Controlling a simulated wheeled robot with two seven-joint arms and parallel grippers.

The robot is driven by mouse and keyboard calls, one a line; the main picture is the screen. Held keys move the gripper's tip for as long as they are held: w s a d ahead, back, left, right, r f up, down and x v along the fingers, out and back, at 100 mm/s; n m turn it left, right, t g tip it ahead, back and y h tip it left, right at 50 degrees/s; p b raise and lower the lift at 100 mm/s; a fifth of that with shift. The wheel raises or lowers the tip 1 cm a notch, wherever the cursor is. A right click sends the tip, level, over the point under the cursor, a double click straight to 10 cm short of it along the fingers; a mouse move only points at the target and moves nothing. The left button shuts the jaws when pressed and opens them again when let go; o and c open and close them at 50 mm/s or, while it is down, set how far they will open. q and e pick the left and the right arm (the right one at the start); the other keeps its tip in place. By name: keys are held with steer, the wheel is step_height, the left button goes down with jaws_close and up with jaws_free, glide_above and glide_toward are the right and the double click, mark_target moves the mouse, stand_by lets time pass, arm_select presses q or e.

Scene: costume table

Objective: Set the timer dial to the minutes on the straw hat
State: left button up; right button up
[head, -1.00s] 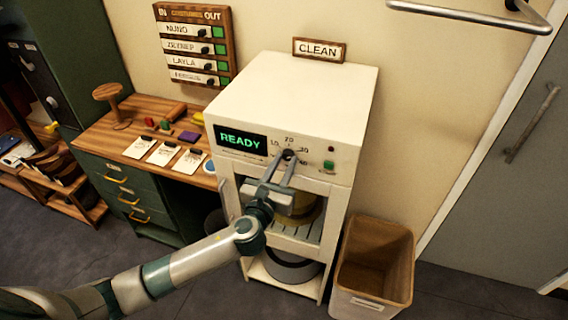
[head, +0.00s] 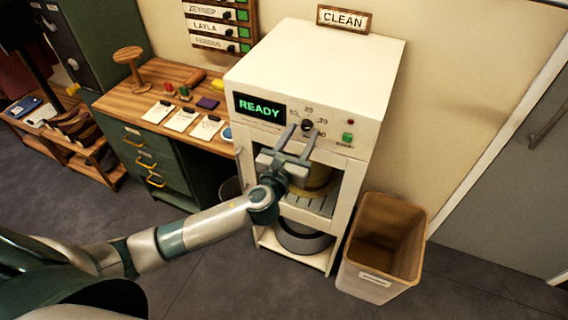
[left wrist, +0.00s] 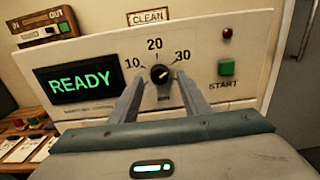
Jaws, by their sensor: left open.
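The timer dial (head: 307,125) is a small black knob on the white cabinet's front panel. In the left wrist view the dial (left wrist: 159,75) sits below the marks 10, 20 and 30; its pale pointer mark seems to lean up and right, but is too small to read surely. My left gripper (head: 303,131) is open, its fingers on either side of and just below the dial; I cannot tell whether they touch it. A yellowish round thing inside the cabinet, perhaps the straw hat (head: 318,178), is partly hidden by the gripper; no number is readable on it.
The panel has a green READY display (head: 259,107) and a green start button (head: 347,137). A bin (head: 363,276) stands right of the cabinet. A wooden desk (head: 127,101) with cards is at left.

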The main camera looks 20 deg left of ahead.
arm_select(q)
steer(key=s+b, duration=0.5)
steer(key=s, duration=1.1)
steer(key=shift+s+a, duration=0.3)
steer(key=shift+s, duration=0.05)
steer(key=shift+f, duration=0.1)
